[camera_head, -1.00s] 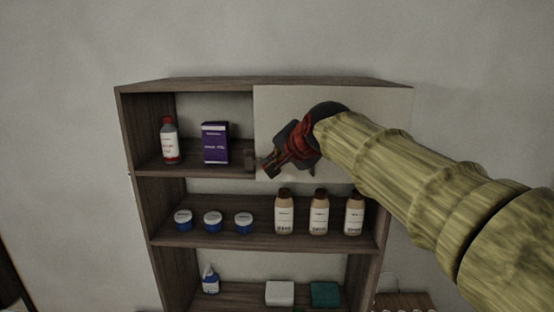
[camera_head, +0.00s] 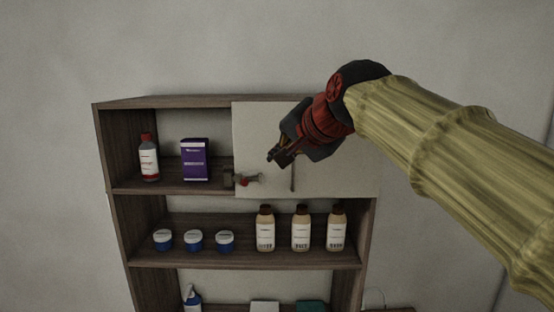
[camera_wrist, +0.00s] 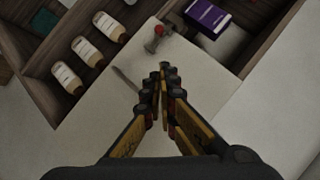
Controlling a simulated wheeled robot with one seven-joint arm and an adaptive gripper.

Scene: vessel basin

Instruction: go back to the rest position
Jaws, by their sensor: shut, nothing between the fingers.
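My gripper (camera_head: 280,157) is shut and empty in front of the white door panel on the right of the cabinet's top shelf. In the wrist view my gripper (camera_wrist: 161,75) shows its fingertips together, with the door panel (camera_wrist: 190,75) behind them. The panel (camera_head: 340,178) carries a small metal handle (camera_head: 247,180) with a red part near its left edge. The handle also shows in the wrist view (camera_wrist: 155,40), apart from the fingertips. A dark narrow mark lies on the panel below the gripper.
The open left part of the top shelf holds a red-capped bottle (camera_head: 149,158) and a purple box (camera_head: 195,160). The shelf below holds blue jars (camera_head: 193,240) and brown-capped bottles (camera_head: 300,228). The lowest visible shelf holds a spray bottle (camera_head: 191,298). The wall above is clear.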

